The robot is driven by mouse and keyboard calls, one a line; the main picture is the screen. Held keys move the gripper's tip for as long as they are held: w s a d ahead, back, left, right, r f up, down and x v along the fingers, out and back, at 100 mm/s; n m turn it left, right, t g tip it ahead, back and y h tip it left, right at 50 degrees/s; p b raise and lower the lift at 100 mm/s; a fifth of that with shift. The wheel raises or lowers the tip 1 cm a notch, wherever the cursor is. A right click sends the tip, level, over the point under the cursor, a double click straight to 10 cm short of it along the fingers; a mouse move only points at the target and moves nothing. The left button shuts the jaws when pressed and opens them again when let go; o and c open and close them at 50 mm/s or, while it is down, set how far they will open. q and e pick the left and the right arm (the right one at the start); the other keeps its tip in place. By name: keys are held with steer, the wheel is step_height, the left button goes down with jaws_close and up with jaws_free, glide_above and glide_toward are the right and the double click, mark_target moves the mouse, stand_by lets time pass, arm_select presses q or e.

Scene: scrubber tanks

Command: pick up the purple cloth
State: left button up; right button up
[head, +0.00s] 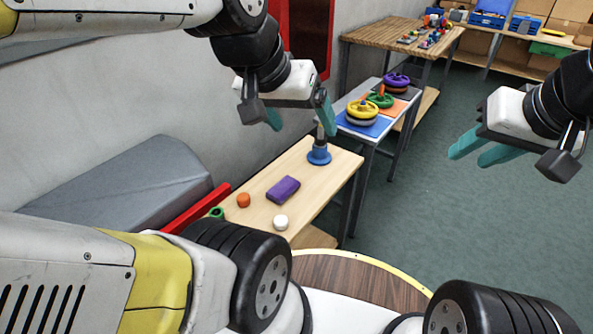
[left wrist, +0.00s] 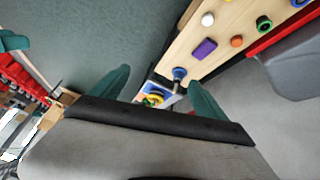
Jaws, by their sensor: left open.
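The purple cloth (head: 283,190) lies as a small folded block on the light wooden table (head: 340,172). It also shows in the left wrist view (left wrist: 205,49), with nothing on top of it. My left gripper (head: 300,114) is open and empty, above and beyond the cloth in the head view, over the far end of the table. In the left wrist view its two teal fingers (left wrist: 162,92) stand wide apart. My right gripper (head: 466,158) is at the right, above the floor, with its teal fingers apart and empty.
Near the cloth are an orange piece (head: 243,200), a white piece (head: 281,222), a green ring (head: 216,212) and a blue-based upright tool (head: 318,154). A table with coloured rings (head: 362,109) stands beyond. Green floor (head: 430,200) is clear at right.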

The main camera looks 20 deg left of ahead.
arm_select(q)
steer(key=shift+o, duration=0.6)
steer(key=shift+w, duration=0.1)
steer(key=m+g+y, duration=0.2)
steer(key=m+g, duration=0.1)
steer(key=g, duration=0.2)
glide_above(283, 186)
steer(key=s, duration=0.1)
steer(key=f, duration=3)
steer(key=shift+s+a+f, duration=0.2)
steer(key=shift+a+f, duration=0.1)
steer(key=shift+f, duration=0.05)
steer(key=f, duration=0.2)
steer(key=w+f, duration=0.1)
steer(key=f, duration=0.5)
steer(key=shift+w+d+f, duration=0.15)
steer(key=shift+d+f, duration=0.05)
steer(key=shift+d, duration=0.05)
steer(key=shift+c, duration=0.2)
